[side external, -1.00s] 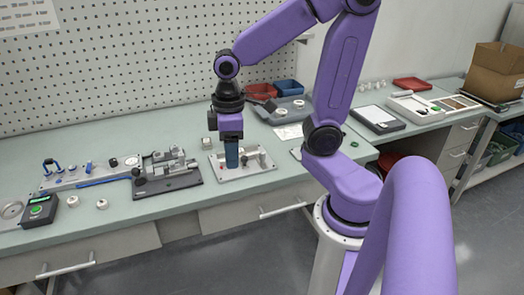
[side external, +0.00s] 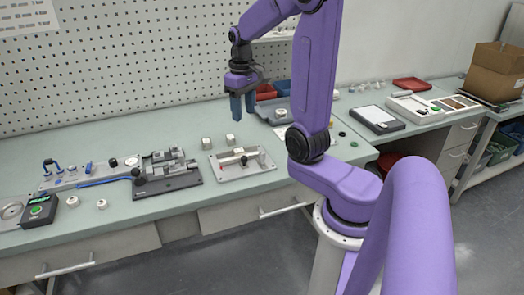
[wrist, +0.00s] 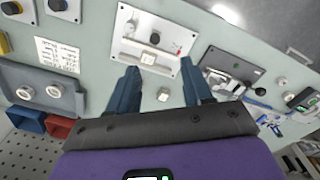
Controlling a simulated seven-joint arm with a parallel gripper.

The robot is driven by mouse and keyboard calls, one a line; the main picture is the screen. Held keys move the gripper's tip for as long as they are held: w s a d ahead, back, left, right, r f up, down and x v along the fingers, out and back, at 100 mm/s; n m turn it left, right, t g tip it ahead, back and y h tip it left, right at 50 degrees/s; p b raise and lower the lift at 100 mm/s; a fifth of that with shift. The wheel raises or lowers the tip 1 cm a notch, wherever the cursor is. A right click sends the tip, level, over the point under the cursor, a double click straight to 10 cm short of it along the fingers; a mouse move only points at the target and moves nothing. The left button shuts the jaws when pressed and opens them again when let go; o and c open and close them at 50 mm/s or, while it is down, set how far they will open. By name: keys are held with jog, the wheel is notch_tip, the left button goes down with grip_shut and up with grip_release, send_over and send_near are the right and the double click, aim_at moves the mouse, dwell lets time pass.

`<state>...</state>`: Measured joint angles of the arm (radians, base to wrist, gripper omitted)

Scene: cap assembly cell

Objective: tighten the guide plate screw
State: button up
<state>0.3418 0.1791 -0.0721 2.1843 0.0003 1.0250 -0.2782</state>
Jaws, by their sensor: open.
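A pale fixture plate (side external: 262,166) lies on the bench, and it also shows ahead of my fingers in the wrist view (wrist: 122,53). It carries a small black knob (wrist: 155,39), a white block (wrist: 148,58) and a bar. I cannot tell for sure which part is the guide plate screw; the black knob also shows in the side view (side external: 244,160). My gripper (side external: 243,112) hangs above and behind the plate, open, with its blue fingers apart and pointing down. In the wrist view nothing is between the fingertips (wrist: 160,72).
A dark fixture with a clamp (side external: 168,178) stands left of the plate. A small white block (side external: 206,143) sits just behind the plate. A grey tray with round parts (wrist: 35,92) and red and blue bins (wrist: 60,126) are nearby.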

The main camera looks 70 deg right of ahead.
aim_at(262, 152)
jog(key=s+d+m, duration=0.3)
jog(key=d, duration=0.3)
jog(key=f, duration=1.7)
jog(key=shift+s+a, duration=0.15)
jog(key=shift+a, duration=0.1)
grip_shut()
